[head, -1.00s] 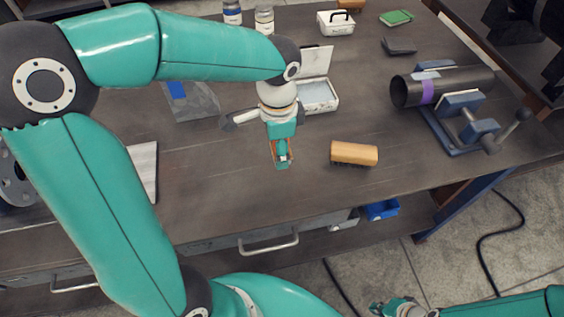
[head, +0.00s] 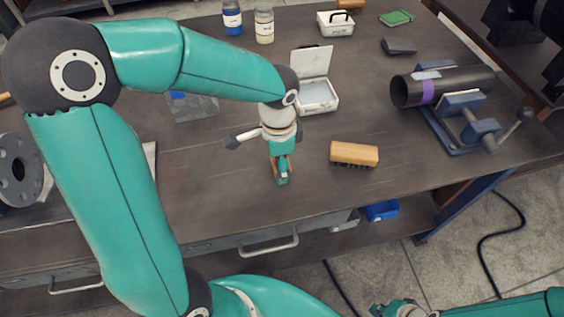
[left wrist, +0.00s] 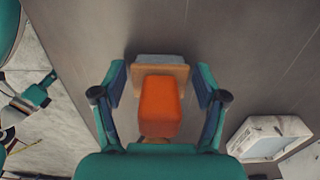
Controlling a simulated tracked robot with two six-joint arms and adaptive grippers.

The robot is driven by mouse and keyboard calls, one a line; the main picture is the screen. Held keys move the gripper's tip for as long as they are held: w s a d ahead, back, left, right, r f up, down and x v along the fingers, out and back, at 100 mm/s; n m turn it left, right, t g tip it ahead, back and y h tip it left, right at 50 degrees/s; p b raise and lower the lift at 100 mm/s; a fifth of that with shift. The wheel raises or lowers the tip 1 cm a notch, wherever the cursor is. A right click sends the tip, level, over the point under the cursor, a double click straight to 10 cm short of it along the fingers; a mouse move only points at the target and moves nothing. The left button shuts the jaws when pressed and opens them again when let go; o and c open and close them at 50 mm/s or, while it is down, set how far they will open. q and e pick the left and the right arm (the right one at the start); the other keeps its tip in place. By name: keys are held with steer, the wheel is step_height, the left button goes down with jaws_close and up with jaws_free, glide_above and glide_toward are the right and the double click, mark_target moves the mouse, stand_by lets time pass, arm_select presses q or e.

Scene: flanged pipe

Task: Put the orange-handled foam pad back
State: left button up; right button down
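The foam pad (left wrist: 161,105) has an orange block handle, a tan board and a grey layer beyond the board; it shows in the left wrist view, handle towards the camera. My left gripper (left wrist: 162,88) has its fingers apart, one on each side of the pad, with narrow gaps. In the head view my left gripper (head: 281,172) is above or near the table's front middle and largely hides the pad; only bits of orange show. A white case (head: 318,108) with its lid open stands just behind it. My right gripper (head: 395,308) is low at the bottom edge, small and unclear.
A wooden brush (head: 354,153) lies right of my left gripper. A dark pipe (head: 455,84) with a purple band sits in a blue clamp at the right. The front right tabletop is clear.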

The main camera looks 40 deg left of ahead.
stand_by(0.3)
arm_select(q)
step_height(320, 180, up, 12)
steer(key=shift+r+p, duration=0.15)
steer(key=shift+p, duration=0.45)
stand_by(0.4)
